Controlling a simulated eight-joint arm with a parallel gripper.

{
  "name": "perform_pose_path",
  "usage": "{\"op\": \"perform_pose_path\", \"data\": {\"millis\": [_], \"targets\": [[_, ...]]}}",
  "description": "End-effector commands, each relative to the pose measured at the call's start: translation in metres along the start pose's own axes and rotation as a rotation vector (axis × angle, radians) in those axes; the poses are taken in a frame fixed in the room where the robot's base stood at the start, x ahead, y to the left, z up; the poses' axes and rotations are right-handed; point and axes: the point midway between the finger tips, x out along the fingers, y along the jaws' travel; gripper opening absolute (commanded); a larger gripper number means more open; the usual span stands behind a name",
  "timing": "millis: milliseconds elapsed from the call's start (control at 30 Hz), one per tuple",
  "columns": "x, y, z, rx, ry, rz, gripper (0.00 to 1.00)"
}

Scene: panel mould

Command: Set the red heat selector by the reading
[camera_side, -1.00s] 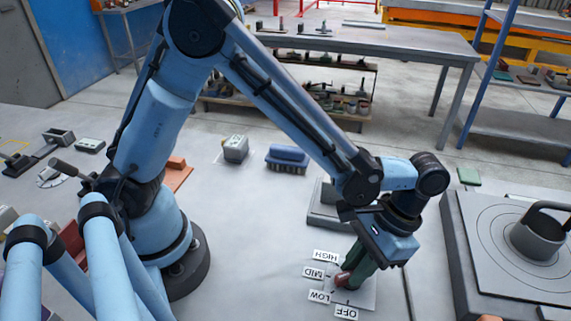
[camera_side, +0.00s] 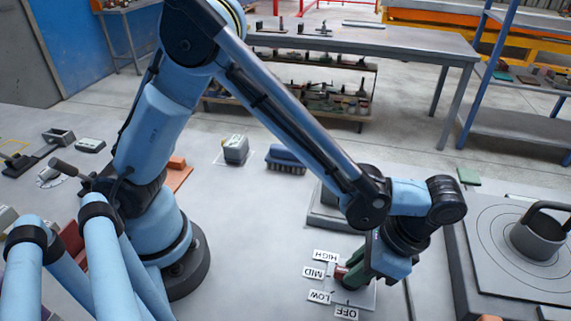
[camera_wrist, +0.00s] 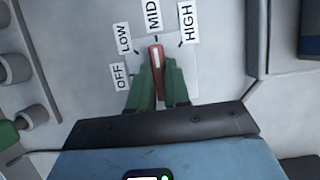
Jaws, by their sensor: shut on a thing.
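The red heat selector (camera_wrist: 155,52) is a narrow bar with a white line, on a light plate (camera_wrist: 208,70) lettered OFF, LOW, MID and HIGH. In the wrist view its line points at the MID label (camera_wrist: 153,14). My gripper (camera_wrist: 157,68) has its green fingers shut on the selector, one on each side, hiding its near part. In the side view, my gripper (camera_side: 352,274) reaches down over the plate, and the red selector end (camera_side: 340,271) shows beside the MID label (camera_side: 313,272). I cannot make out a reading in either view.
A grey pot (camera_side: 537,236) stands on a ringed plate at the right.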

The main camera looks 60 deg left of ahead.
Motion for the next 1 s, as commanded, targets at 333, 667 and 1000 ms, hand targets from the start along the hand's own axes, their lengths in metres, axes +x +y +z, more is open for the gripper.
{"op": "perform_pose_path", "data": {"millis": [333,667,1000], "targets": [[0.0008,0.0001,0.0001,0.006,0.002,-0.003,0.0],[0.0005,0.0,0.0,0.006,0.001,-0.002,0.43],[-0.0062,0.0001,0.0,0.006,0.001,-0.002,0.43]]}}
